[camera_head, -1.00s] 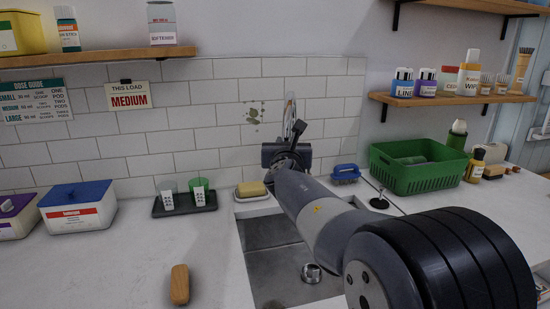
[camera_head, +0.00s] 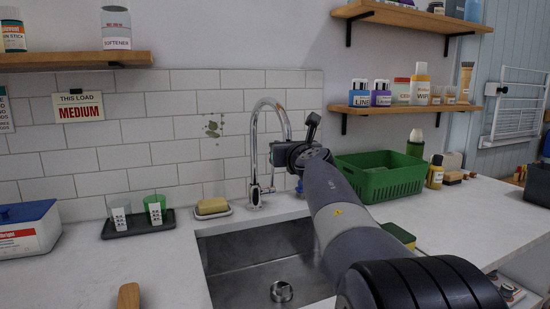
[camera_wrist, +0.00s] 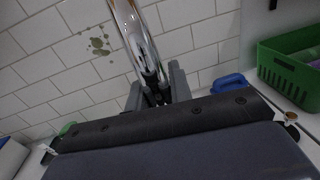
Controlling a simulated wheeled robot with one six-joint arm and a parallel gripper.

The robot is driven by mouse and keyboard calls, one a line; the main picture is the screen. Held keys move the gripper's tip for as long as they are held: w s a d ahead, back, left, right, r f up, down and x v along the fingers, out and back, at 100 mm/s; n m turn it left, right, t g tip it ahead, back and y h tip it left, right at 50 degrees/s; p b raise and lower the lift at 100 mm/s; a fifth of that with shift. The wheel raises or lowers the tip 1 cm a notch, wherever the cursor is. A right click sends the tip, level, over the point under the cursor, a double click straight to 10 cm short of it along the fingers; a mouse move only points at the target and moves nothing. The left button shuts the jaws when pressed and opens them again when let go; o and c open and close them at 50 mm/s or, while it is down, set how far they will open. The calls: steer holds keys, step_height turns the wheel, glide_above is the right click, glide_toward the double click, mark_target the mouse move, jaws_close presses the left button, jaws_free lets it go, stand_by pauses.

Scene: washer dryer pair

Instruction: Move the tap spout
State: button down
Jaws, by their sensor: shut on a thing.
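The chrome tap (camera_head: 256,150) stands behind the sink, its tall curved spout arching over to the right. My gripper (camera_head: 272,158) is at the downward end of the spout, its fingers mostly hidden behind my wrist in the head view. In the wrist view the shiny spout tube (camera_wrist: 133,38) runs down between the two fingers of my gripper (camera_wrist: 156,92), which are shut on it. The sink basin (camera_head: 235,262) lies below, in front of the tap base.
Yellow soap on a dish (camera_head: 212,208) and a dark tray with cups (camera_head: 137,226) sit left of the tap. A green basket (camera_head: 380,180) stands right of my arm. A sponge (camera_head: 400,236) lies by the sink's right edge. Shelves hang above both sides.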

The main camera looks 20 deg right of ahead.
steer(key=w+d+n+y+p, duration=0.2)
steer(key=w+d+n+y, duration=0.1)
steer(key=d, duration=0.5)
steer(key=shift+w+d+y, duration=0.4)
steer(key=shift+w+y, duration=0.35)
steer(key=shift+y, duration=0.35)
steer(key=c, duration=1.3)
jaws_free()
steer(key=s, duration=0.3)
steer(key=s+d, duration=0.1)
steer(key=s, duration=0.3)
steer(key=s+b, duration=0.1)
steer(key=s, duration=0.2)
steer(key=shift+s+d, duration=0.3)
steer(key=shift+c, duration=0.2)
